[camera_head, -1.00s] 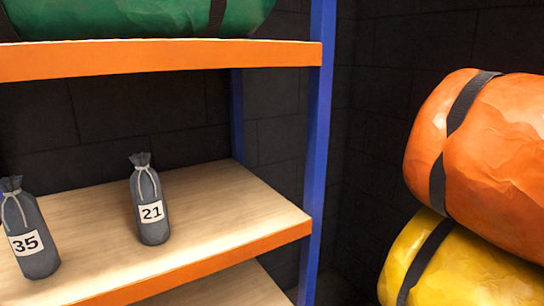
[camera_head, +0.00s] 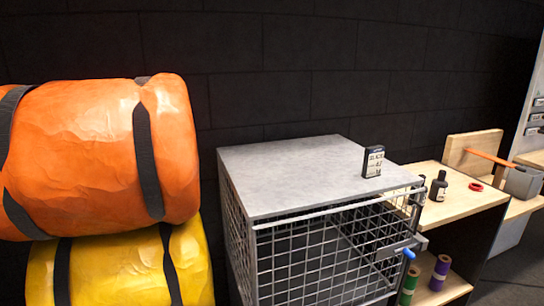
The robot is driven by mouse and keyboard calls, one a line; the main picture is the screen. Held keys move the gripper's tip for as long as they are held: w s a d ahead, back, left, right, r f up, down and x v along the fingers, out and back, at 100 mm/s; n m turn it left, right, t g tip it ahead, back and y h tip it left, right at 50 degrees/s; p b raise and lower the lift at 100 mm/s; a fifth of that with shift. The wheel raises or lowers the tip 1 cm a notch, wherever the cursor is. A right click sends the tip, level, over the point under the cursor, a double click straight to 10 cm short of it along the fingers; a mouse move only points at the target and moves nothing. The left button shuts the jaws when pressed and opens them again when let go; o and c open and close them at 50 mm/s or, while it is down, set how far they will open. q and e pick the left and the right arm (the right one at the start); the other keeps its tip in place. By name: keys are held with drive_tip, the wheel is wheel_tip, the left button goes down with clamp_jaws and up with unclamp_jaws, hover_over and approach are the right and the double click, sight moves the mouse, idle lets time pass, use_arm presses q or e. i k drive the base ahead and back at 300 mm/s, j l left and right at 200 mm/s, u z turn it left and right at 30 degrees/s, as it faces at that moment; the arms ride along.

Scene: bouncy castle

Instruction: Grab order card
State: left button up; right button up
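A small dark upright card or block with white markings (camera_head: 373,161) stands near the front right of the grey top of a wire cage (camera_head: 290,175). It may be the order card, but its markings are too small to read. Neither of my grippers is in view.
An orange strapped roll (camera_head: 85,150) lies on a yellow one (camera_head: 120,268) left of the cage. Right of it, a wooden bench (camera_head: 450,205) holds a dark bottle (camera_head: 438,186) and red ring (camera_head: 476,187). Green (camera_head: 409,286) and purple (camera_head: 440,272) rolls stand on a lower shelf.

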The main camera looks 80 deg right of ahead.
sight(373, 155)
drive_tip(key=z, duration=3.15)
